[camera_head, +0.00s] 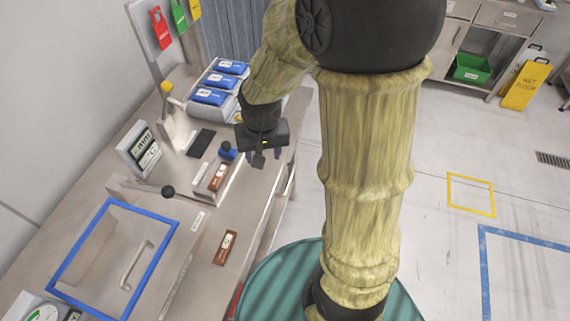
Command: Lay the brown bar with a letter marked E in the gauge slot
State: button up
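A brown bar (226,247) with a small pale label lies on the bench top near its front edge, right of the blue-framed box. A second brown bar (218,177) sits in a pale block (205,190) with slots, farther back; a white piece lies beside it. The letters on both bars are too small to read, so I cannot tell which is E. My gripper (264,158) hangs above the bench's front edge, right of the block and apart from both bars. No bar shows in it. Its finger gap is unclear.
A blue-framed clear box (75,257) with a handle stands at the front left. A lever with a black knob (168,192), a display unit (139,150) and a rack of blue packs (213,96) stand on the bench. Bare bench surrounds the front bar.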

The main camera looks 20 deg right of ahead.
jog(key=s+d+r+n, duration=0.1)
jog(key=s+d, duration=0.2)
jog(key=s, duration=0.3)
jog(key=shift+d+n+t, duration=0.2)
jog(key=shift+n+t, duration=0.2)
